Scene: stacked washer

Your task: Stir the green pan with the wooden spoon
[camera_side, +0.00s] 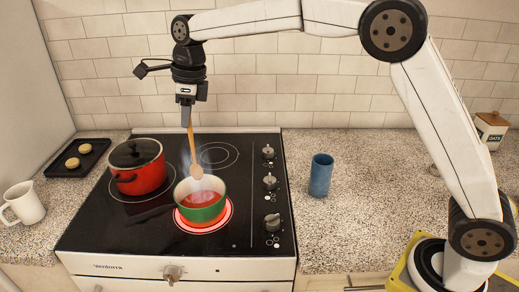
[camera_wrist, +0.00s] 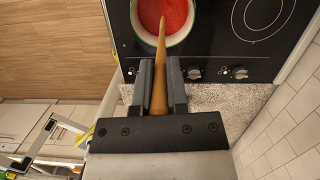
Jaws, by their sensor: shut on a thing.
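The green pan (camera_side: 201,211) holds red sauce and sits on a red glowing ring of the black stove in the side view. Its pale rim and the red sauce (camera_wrist: 163,14) show at the top of the wrist view. My gripper (camera_side: 187,118) is shut on the handle of the wooden spoon (camera_side: 194,152). The spoon hangs down, its head low over the pan in the side view. I cannot tell whether the head touches the sauce. The wrist view also shows the spoon (camera_wrist: 160,75) between my fingers (camera_wrist: 160,85), with its far end over the pan.
A red pot (camera_side: 137,172) with a dark lid stands left of the green pan. A blue cup (camera_side: 320,175) is on the counter to the right. The stove's back right ring is clear.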

